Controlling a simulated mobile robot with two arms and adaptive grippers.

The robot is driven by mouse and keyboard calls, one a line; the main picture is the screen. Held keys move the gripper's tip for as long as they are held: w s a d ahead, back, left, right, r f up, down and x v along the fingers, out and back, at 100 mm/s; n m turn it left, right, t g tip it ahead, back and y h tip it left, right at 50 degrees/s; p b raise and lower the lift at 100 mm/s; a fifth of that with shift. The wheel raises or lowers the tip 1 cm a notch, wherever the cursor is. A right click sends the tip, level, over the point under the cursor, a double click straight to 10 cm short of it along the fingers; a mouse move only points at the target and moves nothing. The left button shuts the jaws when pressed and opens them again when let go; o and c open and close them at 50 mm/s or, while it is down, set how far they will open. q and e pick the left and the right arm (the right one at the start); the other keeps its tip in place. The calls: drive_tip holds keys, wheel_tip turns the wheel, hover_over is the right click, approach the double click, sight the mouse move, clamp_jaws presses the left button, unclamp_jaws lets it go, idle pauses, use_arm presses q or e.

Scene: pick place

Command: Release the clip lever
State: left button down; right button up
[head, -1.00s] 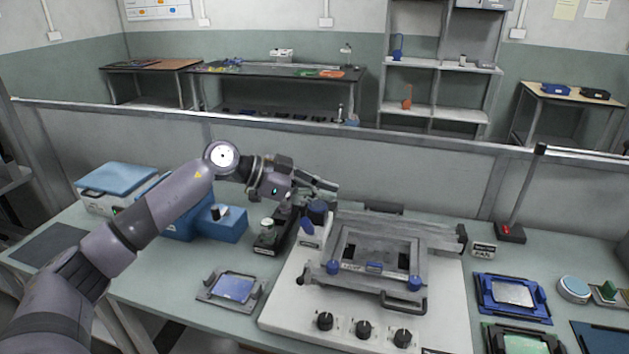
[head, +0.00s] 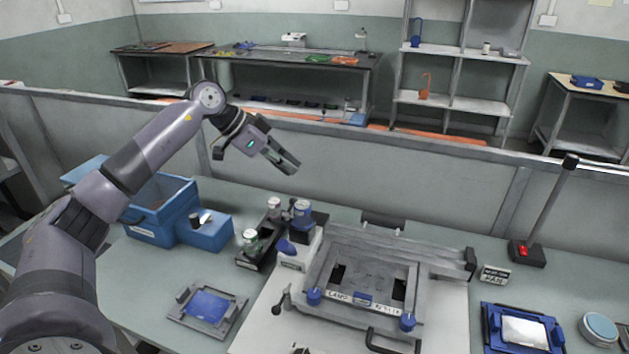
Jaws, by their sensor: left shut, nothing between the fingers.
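My left gripper (head: 289,165) is shut and empty, raised in the air above the back of the bench, apart from the fixture. The fixture (head: 340,245) is a grey metal frame on a white base plate, with blue knobs at its front corners. At its back left stand a blue-capped post (head: 302,212) and a small blue lever-like part (head: 286,247). A dark handle (head: 282,299) sticks out at the fixture's left side. I cannot tell for sure which of these is the clip lever. My right gripper is out of view.
A blue bin (head: 160,203) stands at the left, and a dark holder (head: 260,240) with small cylinders is beside the fixture. A grey tray with a blue pad (head: 208,306) lies in front. A post with a red switch (head: 525,252) stands at the right. A low partition runs behind.

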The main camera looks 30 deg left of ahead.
use_arm(q)
drive_tip(key=shift+w, duration=0.4)
drive_tip(key=p+x, duration=0.3)
drive_tip(key=x, duration=0.7)
drive_tip(key=s+a, duration=0.1)
drive_tip(key=s, duration=0.1)
drive_tip(key=s+a, duration=0.1)
drive_tip(key=shift+s+a+f+p, duration=0.25)
drive_tip(key=shift+a+p, duration=0.05)
drive_tip(key=shift+p, duration=0.1)
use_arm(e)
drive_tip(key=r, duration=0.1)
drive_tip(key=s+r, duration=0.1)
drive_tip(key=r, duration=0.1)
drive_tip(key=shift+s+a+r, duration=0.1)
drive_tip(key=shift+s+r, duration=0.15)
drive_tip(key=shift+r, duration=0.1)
